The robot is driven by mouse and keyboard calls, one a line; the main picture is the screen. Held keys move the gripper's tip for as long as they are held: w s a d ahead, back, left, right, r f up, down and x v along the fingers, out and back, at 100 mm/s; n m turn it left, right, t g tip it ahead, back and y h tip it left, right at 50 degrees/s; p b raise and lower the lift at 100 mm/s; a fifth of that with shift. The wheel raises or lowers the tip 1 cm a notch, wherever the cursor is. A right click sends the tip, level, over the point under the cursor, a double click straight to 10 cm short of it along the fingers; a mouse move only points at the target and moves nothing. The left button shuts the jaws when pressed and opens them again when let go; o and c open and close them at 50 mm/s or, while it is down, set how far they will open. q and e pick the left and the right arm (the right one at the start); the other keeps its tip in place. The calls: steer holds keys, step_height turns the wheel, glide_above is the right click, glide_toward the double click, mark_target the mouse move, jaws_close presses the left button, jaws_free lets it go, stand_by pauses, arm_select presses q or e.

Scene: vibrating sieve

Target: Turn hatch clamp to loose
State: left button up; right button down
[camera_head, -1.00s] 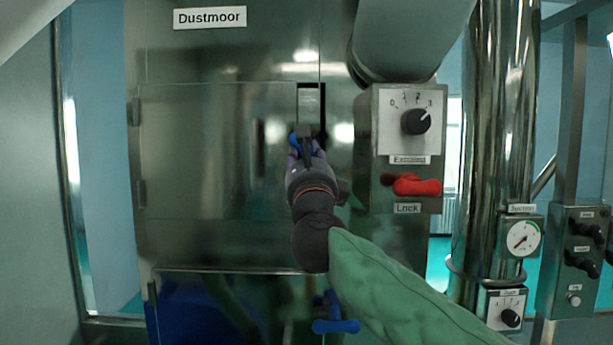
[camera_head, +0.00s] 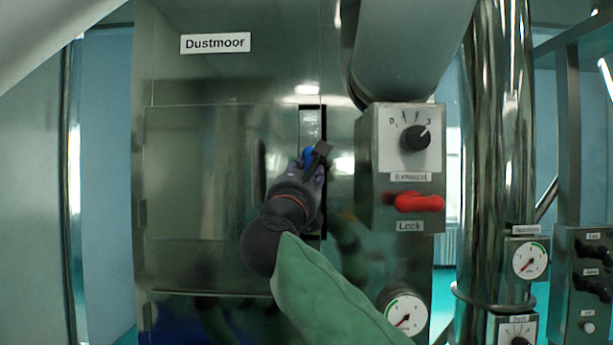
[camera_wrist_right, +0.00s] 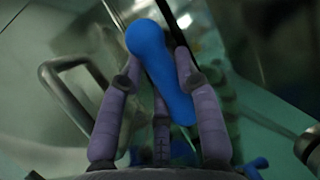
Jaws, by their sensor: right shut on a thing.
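The steel hatch (camera_head: 200,190) is closed on the cabinet front. The blue hatch clamp handle (camera_head: 308,156) sits at its right edge, below a steel latch plate (camera_head: 310,122). My right gripper (camera_head: 315,165) is on this handle, leaning to the upper right, and covers most of it. In the right wrist view, my gripper's purple fingers (camera_wrist_right: 160,85) are shut around the blue handle (camera_wrist_right: 150,45), whose rounded end sticks out beyond them. The handle looks tilted in that view. My left gripper is not in view.
Right of the hatch is a control box (camera_head: 400,165) with a dial and a red lock handle (camera_head: 420,203). A gauge (camera_head: 407,312) is below it. A steel pipe (camera_head: 495,120) stands further right. A hatch grip bar (camera_wrist_right: 75,75) shows in the right wrist view.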

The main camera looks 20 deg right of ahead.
stand_by(0.5)
steer(key=c, duration=0.9)
jaws_free()
steer(key=shift+o, duration=0.2)
steer(key=v, duration=1.2)
